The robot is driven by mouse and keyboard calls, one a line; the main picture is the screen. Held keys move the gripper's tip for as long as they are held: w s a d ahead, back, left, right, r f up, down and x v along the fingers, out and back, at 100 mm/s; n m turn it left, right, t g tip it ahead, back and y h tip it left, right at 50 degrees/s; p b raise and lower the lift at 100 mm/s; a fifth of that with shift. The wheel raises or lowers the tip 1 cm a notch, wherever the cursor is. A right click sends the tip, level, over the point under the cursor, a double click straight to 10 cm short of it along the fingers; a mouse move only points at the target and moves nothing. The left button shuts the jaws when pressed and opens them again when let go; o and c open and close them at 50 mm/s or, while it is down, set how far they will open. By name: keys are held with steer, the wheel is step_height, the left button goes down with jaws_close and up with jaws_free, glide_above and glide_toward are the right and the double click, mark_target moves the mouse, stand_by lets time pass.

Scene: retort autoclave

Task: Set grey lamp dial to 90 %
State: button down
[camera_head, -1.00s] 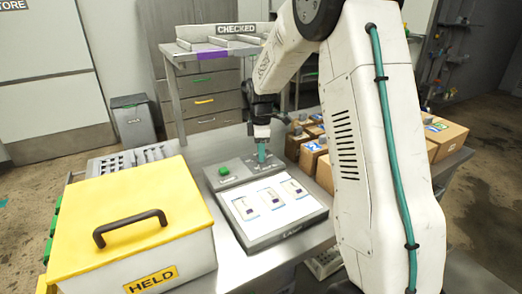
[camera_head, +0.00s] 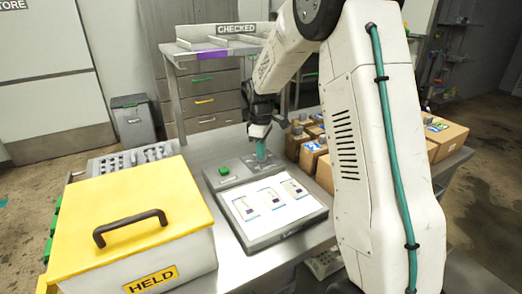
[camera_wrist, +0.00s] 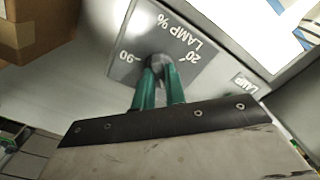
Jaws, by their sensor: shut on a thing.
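The grey lamp dial (camera_wrist: 157,62) sits on a grey plate marked "LAMP %" (camera_wrist: 178,30), with "20" and "90" marks at either side of it. My gripper (camera_wrist: 158,72) has its green fingers shut on the dial, which is mostly hidden between the fingertips. Which mark the dial points to cannot be made out. In the head view my gripper (camera_head: 261,153) reaches down to the back right of the lamp panel (camera_head: 286,232), and its fingers hide the dial there.
A green button (camera_head: 224,170) is left of my gripper. A yellow-lidded "HELD" box (camera_head: 130,250) stands at the left front. Cardboard boxes (camera_head: 312,160) stand close on the right. A "CHECKED" shelf (camera_head: 215,45) is behind.

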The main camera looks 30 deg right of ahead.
steer(key=m, duration=0.5)
steer(key=shift+m, duration=0.3)
steer(key=m, duration=1.2)
steer(key=shift+m, duration=0.3)
steer(key=m, duration=0.5)
steer(key=shift+m, duration=0.4)
steer(key=c, duration=1.4)
jaws_free()
steer(key=shift+a, duration=0.1)
steer(key=shift+c, duration=0.2)
